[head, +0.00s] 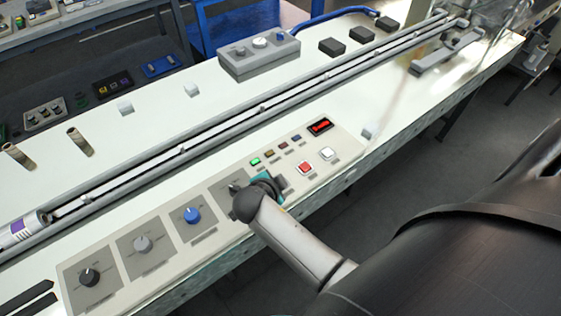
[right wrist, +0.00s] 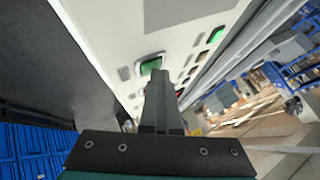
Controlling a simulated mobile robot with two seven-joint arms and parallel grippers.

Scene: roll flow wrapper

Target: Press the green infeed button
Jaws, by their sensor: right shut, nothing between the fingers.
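In the right wrist view a square green button (right wrist: 151,66) with a pale frame sits on the light control panel (right wrist: 98,22). My right gripper (right wrist: 160,73) is shut and empty, and its fingertips overlap the lower right edge of that button in the picture. I cannot tell whether they touch it. In the head view my right gripper (head: 268,186) is over the panel, right of the blue knob, and hides the green button there. My left gripper is not in view.
A red button (head: 305,168) and a white button (head: 327,154) lie right of the gripper. A lit green lamp (head: 255,161) and a red display (head: 320,126) are behind. Knobs, including a blue one (head: 192,215), stand to the left. A conveyor rail (head: 225,119) runs behind the panel.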

